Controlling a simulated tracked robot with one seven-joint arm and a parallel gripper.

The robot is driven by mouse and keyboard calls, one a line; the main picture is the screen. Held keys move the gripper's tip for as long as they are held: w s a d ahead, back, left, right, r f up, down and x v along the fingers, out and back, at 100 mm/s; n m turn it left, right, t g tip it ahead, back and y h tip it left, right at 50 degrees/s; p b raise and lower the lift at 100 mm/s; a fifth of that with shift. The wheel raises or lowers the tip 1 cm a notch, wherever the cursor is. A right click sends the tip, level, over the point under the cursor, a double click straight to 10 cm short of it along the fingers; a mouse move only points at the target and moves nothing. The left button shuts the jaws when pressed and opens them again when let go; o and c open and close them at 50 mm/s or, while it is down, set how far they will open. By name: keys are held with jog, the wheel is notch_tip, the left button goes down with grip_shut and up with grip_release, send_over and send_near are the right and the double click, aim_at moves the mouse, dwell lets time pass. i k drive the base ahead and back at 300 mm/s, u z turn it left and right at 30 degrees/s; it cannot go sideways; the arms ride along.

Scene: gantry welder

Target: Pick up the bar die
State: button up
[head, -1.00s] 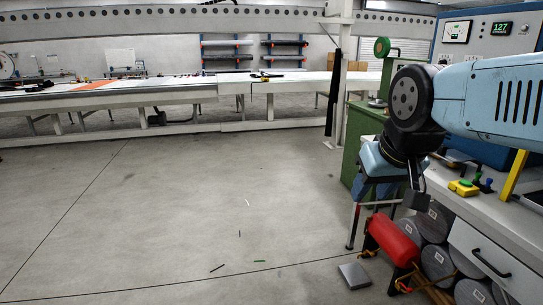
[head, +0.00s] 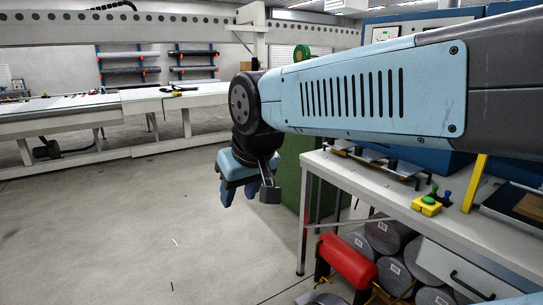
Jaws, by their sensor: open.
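My gripper (head: 239,194) hangs at the end of my arm in the head view, fingers pointing down, open and with nothing seen between them. It is over the open floor, left of the white-topped workbench (head: 440,228). Several low dark and metal pieces (head: 376,160) lie along the back of the bench, partly behind my arm. I cannot tell whether one of them is the bar die. My arm hides part of the bench's back and the panel behind it.
A yellow box with a green button (head: 427,205) and a yellow upright (head: 474,183) stand on the bench. A red cylinder (head: 347,260) and grey rolls (head: 388,238) are below. A green cabinet (head: 290,175) stands behind my gripper.

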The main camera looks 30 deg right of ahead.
aim_at(368, 156)
jog(key=z, duration=0.2)
jog(key=i, duration=1.1)
jog(key=z, duration=1.1)
jog(key=i, duration=0.75)
jog(key=z, duration=0.5)
jog(key=k, duration=0.75)
jog(key=z, duration=0.25)
jog(key=i, duration=0.8)
jog(key=u, duration=0.1)
